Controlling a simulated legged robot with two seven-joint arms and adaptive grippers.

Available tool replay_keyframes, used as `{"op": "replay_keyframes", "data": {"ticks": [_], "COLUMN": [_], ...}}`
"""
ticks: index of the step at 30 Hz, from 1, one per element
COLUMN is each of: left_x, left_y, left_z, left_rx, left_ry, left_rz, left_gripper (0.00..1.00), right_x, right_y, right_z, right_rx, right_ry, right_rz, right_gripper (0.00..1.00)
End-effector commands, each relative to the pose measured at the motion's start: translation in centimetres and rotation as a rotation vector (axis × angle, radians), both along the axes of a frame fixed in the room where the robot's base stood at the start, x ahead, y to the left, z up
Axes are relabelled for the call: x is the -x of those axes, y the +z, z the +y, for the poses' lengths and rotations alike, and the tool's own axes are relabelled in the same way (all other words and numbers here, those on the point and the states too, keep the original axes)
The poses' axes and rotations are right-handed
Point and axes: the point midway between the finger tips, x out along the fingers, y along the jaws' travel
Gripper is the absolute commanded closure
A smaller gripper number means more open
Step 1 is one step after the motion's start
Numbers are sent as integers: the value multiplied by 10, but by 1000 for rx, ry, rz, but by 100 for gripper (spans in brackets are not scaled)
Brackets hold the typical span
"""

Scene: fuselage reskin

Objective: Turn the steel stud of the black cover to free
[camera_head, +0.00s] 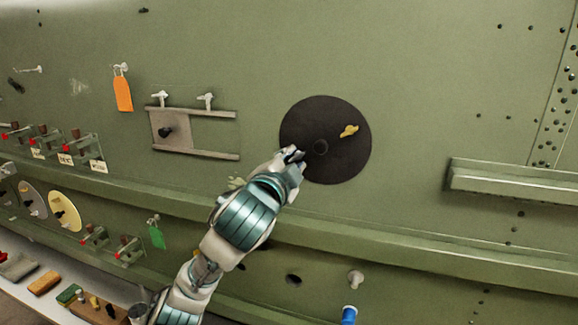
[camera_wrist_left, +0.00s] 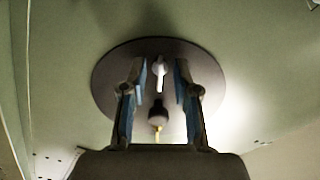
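The round black cover (camera_head: 341,163) lies on the green fuselage wall, right of centre in the head view; it also fills the middle of the left wrist view (camera_wrist_left: 108,82). Its steel stud (camera_wrist_left: 160,70) shows in the wrist view as a pale upright bar near the far rim; my gripper hides it in the head view. A black knob (camera_head: 320,147) is at the cover's centre, and a brass stud (camera_head: 349,131) is on its right. My left gripper (camera_head: 295,154) is at the cover's left edge. Its fingers (camera_wrist_left: 159,70) are open on either side of the steel stud, with gaps visible.
A grey sliding plate in rails (camera_head: 196,153) is left of the cover, with an orange tag (camera_head: 123,93) beyond it. A green ledge (camera_head: 400,250) runs below. A rail block (camera_head: 510,182) juts out at right. The wall above the cover is clear.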

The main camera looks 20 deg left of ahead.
Motion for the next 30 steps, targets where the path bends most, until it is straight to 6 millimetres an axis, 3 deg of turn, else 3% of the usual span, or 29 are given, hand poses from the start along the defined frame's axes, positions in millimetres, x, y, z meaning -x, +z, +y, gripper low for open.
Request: {"op": "replay_keyframes", "data": {"ticks": [5,16,21,30], "left_x": [23,99,113,116], "left_y": [1,0,-1,-2], "left_z": [1,3,4,4], "left_rx": [0,0,1,1], "left_ry": [0,-1,-1,0], "left_rz": [-4,-3,1,1], "left_gripper": [70,70,70,70], "right_x": [0,0,0,0], "right_y": [0,0,0,0], "right_z": [0,0,0,1], "right_rx": [0,0,0,-1], "right_ry": [-1,-1,-1,-1], "right_rz": [0,0,0,1], "right_gripper": [100,100,100,100]}}
